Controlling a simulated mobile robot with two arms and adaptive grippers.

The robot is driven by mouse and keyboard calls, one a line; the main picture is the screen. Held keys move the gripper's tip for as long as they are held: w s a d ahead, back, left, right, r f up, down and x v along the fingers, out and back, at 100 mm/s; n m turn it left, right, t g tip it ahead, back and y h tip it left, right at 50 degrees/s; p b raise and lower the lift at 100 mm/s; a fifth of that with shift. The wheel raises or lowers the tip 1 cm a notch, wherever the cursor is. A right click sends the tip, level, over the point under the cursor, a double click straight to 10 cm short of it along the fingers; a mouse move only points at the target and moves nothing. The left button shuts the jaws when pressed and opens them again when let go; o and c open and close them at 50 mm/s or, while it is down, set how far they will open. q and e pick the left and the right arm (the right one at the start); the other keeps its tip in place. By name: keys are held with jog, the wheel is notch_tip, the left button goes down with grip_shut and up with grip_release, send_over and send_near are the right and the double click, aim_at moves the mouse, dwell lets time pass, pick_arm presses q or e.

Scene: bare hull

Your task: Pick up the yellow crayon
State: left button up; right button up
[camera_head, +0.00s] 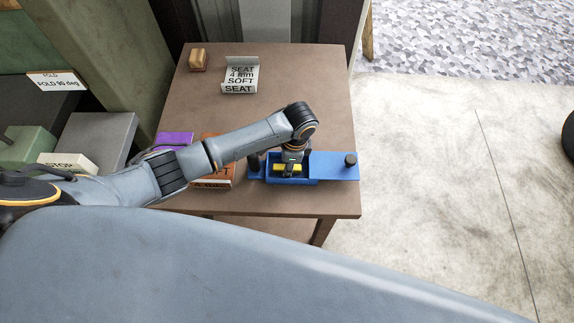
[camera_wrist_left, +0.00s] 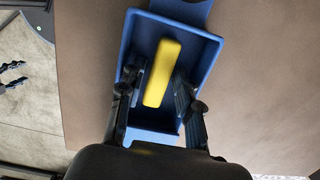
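The yellow crayon (camera_wrist_left: 162,73) is a thick yellow bar lying in a blue open tray (camera_wrist_left: 207,42) on the brown table. In the head view the crayon (camera_head: 288,167) shows partly behind my gripper, inside the tray (camera_head: 306,182). My left gripper (camera_head: 289,172) points down into the tray. In the left wrist view its two dark fingers (camera_wrist_left: 162,85) stand on either side of the crayon, apart, with gaps showing. Dark finger-like shapes (camera_wrist_left: 12,76) at that view's left edge look like my right gripper, too small to read; it is outside the head view.
The tray's blue plate (camera_head: 335,166) carries black knobs (camera_head: 351,159). A purple block (camera_head: 175,139) and an orange labelled block (camera_head: 218,182) lie left of it, partly under my arm. A labelled seat block (camera_head: 240,76) and a small wooden block (camera_head: 198,60) stand farther back. The table's back right is clear.

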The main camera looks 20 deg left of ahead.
jog(key=shift+s, duration=0.65)
jog(key=shift+w, duration=0.15)
pick_arm(q)
jog(key=shift+f, duration=0.1)
jog(key=shift+c, duration=0.6)
grip_shut()
pick_arm(e)
jog(key=shift+w, duration=0.5)
